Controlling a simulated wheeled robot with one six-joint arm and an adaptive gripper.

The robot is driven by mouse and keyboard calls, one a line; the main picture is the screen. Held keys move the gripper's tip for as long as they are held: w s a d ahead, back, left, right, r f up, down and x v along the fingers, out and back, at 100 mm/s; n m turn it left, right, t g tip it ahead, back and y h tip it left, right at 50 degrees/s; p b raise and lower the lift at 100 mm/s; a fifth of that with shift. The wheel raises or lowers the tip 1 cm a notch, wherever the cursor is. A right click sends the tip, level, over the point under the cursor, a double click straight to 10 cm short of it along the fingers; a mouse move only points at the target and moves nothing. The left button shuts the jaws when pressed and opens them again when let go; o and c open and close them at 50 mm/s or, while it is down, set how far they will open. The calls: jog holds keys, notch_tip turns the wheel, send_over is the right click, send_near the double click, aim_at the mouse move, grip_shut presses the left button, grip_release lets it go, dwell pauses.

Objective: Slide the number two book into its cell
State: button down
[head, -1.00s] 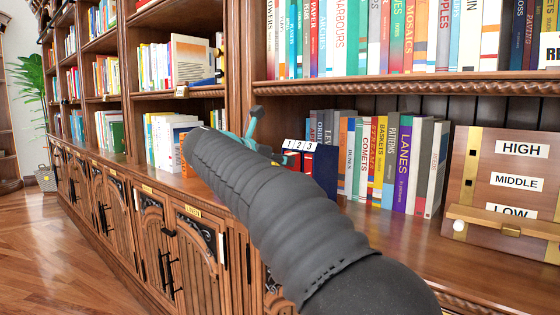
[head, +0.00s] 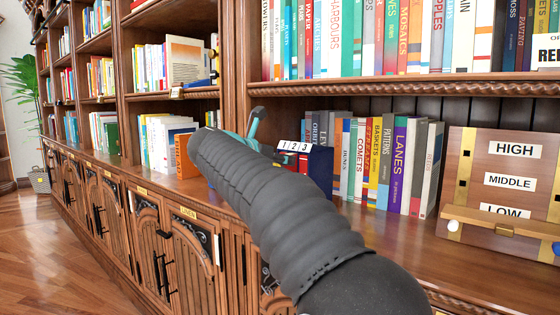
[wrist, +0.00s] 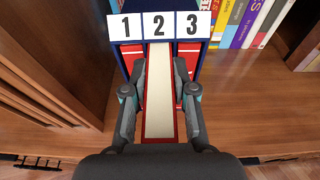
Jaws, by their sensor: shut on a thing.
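A navy slipcase (head: 321,170) stands on the lower shelf, with 1, 2 and 3 on white plates along its top front edge. In the wrist view the slipcase (wrist: 122,61) shows red books in cells 1 (wrist: 131,49) and 3 (wrist: 190,49). My gripper (wrist: 160,76) is shut on the sides of the number two book (wrist: 158,100), which has pale pages and a red cover. The book lines up with the middle cell, and its far end reaches between the red books under plate 2. Its near end sticks out toward me. The plate hides how deep it sits.
Several upright books (head: 385,160) stand right of the slipcase. A wooden panel (head: 500,185) marked HIGH, MIDDLE and LOW stands farther right. An orange book (head: 186,157) is to the left, near the upright. Bare shelf lies in front of the slipcase.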

jog(key=shift+r+x, duration=0.25)
jog(key=shift+x, duration=0.7)
jog(key=c, duration=0.8)
grip_release()
jog(key=shift+w+d, duration=0.1)
jog(key=shift+d, duration=0.05)
jog(key=shift+c, duration=0.2)
jog(key=v, duration=1.2)
